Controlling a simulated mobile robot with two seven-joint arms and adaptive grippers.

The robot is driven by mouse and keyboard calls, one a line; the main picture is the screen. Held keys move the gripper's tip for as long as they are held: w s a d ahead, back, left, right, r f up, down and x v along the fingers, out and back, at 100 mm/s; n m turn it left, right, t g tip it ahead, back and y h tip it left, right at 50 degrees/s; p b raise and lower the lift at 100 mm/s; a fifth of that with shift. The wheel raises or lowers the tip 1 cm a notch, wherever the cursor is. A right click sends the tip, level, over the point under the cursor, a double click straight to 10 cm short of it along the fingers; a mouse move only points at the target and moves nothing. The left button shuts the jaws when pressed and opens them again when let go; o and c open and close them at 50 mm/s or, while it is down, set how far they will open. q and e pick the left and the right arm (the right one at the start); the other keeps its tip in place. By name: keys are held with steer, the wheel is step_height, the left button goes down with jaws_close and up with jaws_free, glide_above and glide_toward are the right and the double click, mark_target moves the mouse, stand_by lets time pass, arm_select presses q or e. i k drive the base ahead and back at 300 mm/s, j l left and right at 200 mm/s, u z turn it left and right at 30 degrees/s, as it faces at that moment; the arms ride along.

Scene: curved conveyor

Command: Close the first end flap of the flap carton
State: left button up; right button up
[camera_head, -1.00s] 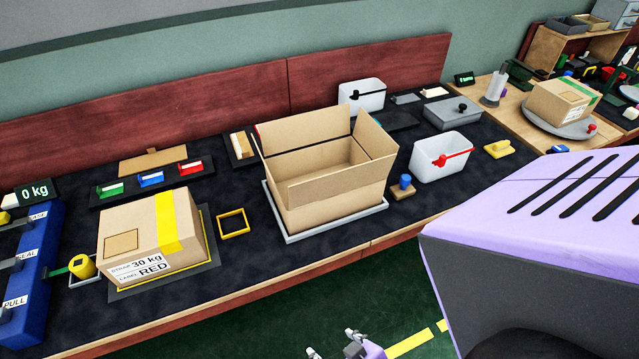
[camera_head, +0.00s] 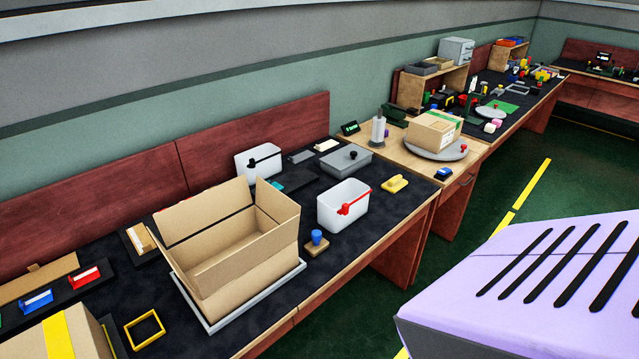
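The open carton (camera_head: 245,268) stands on a light grey plate (camera_head: 262,312) on the dark bench top, left of the picture's middle. Its top is open and I see partly into it. Flaps stand up around the opening, including a tall one at the back (camera_head: 205,212) and one at the right end (camera_head: 277,207). None lies flat across the top. I cannot tell which flap is the first end flap. Neither gripper shows in this view.
A yellow frame (camera_head: 144,329) and a yellow-taped carton (camera_head: 62,340) are at lower left. Another carton (camera_head: 433,129) sits on a round plate on the farther wooden table.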

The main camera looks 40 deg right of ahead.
mark_target(281, 208)
steer(key=z, duration=1)
